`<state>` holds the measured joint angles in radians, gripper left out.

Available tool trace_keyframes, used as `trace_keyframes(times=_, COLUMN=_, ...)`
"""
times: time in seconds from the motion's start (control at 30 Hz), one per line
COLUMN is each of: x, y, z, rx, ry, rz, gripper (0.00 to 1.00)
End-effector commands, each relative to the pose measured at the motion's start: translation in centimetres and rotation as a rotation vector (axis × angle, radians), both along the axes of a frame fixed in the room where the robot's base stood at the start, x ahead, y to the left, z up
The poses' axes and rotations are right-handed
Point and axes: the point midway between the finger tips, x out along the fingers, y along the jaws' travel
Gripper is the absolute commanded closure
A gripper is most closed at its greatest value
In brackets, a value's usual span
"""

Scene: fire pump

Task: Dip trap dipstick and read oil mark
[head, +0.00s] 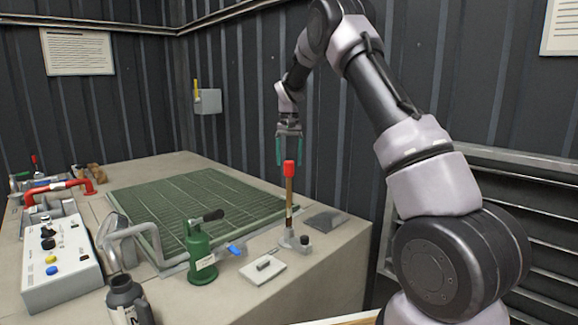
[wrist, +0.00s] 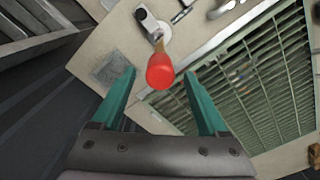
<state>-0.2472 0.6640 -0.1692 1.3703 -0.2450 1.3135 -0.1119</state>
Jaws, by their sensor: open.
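The dipstick (head: 289,200) stands upright near the right end of the bench, a brownish rod with a red cap on top and its foot in a small light fitting (head: 290,240). My gripper (head: 289,152) is open and points down just above the red cap. In the wrist view the red cap (wrist: 160,71) lies between and beyond the two green fingers (wrist: 157,88), with clear gaps on both sides. Nothing is held. The lower end of the rod is hidden in the fitting, and no oil mark can be made out.
A green grating (head: 190,208) fills the bench middle. A control box (head: 62,270) stands left. Louvres (head: 510,200) are at right.

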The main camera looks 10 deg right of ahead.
Motion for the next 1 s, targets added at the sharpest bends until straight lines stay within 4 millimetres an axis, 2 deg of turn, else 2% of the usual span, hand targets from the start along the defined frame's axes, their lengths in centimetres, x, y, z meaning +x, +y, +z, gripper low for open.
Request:
trace_keyframes(times=0.03, x=0.1, y=0.0, z=1.2, rx=0.0, ry=-0.004, rz=0.0, gripper=0.23)
trace_keyframes(times=0.2, x=0.1, y=0.0, z=4.6, rx=0.0, ry=-0.003, rz=0.0, gripper=0.23)
trace_keyframes(times=0.4, x=0.0, y=-0.1, z=7.3, rx=0.0, ry=-0.003, rz=0.0, gripper=0.23)
trace_keyframes(times=0.87, x=-0.1, y=-0.1, z=8.1, rx=0.001, ry=-0.002, rz=-0.001, gripper=0.23)
trace_keyframes(times=1.0, x=-1.2, y=-0.6, z=9.8, rx=0.017, ry=-0.024, rz=-0.008, gripper=0.23)
